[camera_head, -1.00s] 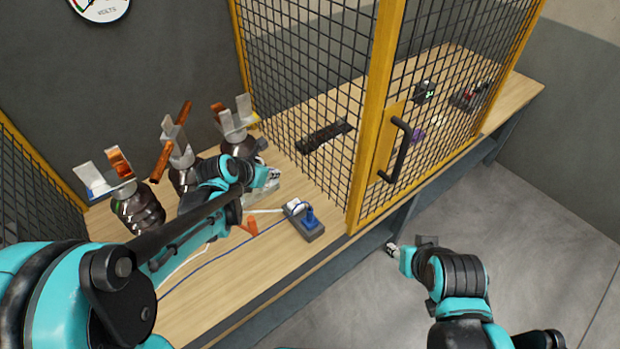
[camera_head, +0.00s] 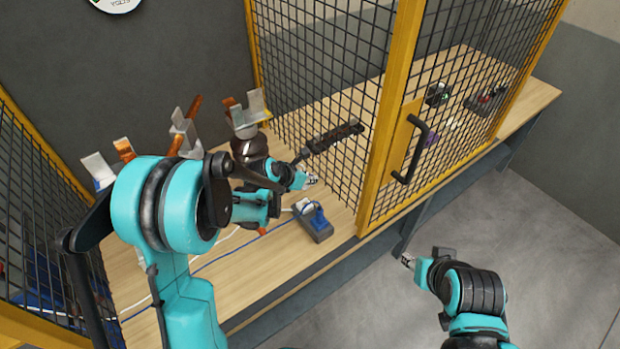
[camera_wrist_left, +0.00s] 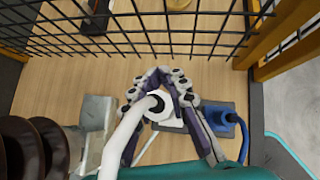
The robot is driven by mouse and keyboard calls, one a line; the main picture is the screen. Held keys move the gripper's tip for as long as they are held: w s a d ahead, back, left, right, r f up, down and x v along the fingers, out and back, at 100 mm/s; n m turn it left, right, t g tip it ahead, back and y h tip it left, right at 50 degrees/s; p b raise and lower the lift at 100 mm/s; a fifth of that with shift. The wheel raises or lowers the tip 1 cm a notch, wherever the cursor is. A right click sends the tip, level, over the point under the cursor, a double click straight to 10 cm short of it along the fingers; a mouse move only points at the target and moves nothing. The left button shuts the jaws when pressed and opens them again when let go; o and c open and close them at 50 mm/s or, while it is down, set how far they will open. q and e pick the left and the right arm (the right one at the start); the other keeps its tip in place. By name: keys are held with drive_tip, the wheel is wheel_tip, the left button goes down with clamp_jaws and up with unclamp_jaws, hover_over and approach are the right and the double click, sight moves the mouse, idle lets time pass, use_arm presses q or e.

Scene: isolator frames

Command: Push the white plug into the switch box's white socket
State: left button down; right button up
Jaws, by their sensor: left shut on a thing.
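My left gripper (camera_head: 310,180) is beside the far side of the switch box (camera_head: 318,231). In the left wrist view its fingers (camera_wrist_left: 165,78) are closed around the round white plug (camera_wrist_left: 158,104), whose thick white cable runs down to the left. The dark switch box (camera_wrist_left: 217,108) is partly hidden behind a finger there. A blue plug (camera_head: 318,216) stands on the box, and a white part (camera_head: 304,206) shows at its far end. I cannot tell whether the white plug touches the socket. My right gripper (camera_head: 408,260) hangs over the floor, its jaws too small to judge.
A yellow-framed mesh cage (camera_head: 384,120) with a black door handle (camera_head: 410,150) stands close right of the box. Brown insulators with metal clamps (camera_head: 247,115) stand behind my left arm. Bare wooden table (camera_head: 270,262) lies in front of the box.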

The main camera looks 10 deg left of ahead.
use_arm(q)
drive_tip(key=shift+f+b, duration=2.55)
drive_tip(key=shift+f, duration=0.4)
drive_tip(key=shift+f+b, duration=0.8)
drive_tip(key=shift+b, duration=0.2)
drive_tip(key=shift+f, duration=0.6)
drive_tip(key=c, duration=1.4)
unclamp_jaws()
drive_tip(key=v, duration=1.2)
